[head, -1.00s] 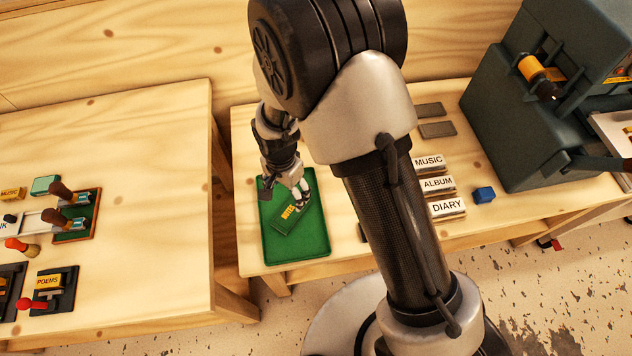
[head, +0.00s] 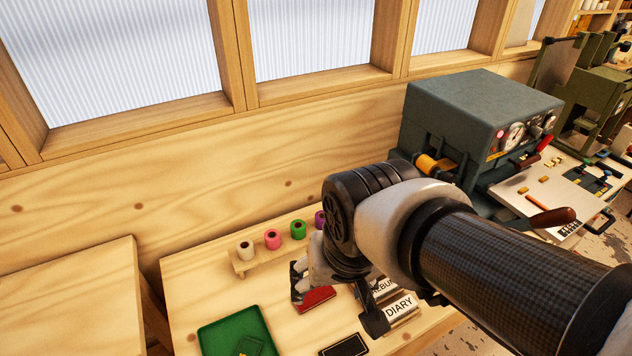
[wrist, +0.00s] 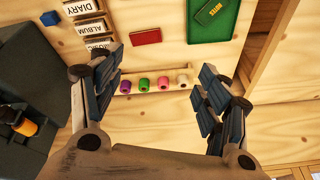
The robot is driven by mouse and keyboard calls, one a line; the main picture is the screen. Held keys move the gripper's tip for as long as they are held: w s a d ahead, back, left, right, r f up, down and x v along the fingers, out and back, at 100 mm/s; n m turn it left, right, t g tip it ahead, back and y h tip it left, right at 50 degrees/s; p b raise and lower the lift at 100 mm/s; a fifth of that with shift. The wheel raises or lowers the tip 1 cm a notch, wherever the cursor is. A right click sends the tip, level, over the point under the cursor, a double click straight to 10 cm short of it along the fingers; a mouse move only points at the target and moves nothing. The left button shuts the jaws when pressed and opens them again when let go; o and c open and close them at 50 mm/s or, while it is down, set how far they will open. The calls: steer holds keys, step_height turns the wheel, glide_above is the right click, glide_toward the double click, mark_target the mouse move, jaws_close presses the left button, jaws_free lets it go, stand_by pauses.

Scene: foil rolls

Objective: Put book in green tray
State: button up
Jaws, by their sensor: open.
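The green tray (head: 205,345) is at the bottom of the head view, cut off by the frame edge. It also shows at the top of the wrist view (wrist: 222,37). A dark green book marked NOTES (wrist: 214,11) lies in it. A red book (head: 317,299) lies flat on the table to the right of the tray; in the wrist view (wrist: 146,37) it is left of the tray. My gripper (wrist: 158,70) is open and empty, its fingers wide apart. In the head view it is near the red book, partly hidden by my arm.
Several foil rolls (wrist: 145,85) stand on a wooden rack (head: 240,266) along the back. Boxes labelled DIARY (head: 400,307) and ALBUM stand at the right. A black flat piece (head: 343,346) lies in front. A grey machine (head: 480,110) stands at the back right.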

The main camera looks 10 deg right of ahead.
steer(key=s+d+r+n+t, duration=0.1)
steer(key=s+d+r, duration=0.1)
steer(key=s, duration=0.4)
steer(key=shift+s+d, duration=0.35)
steer(key=shift+d, duration=0.45)
stand_by(0.3)
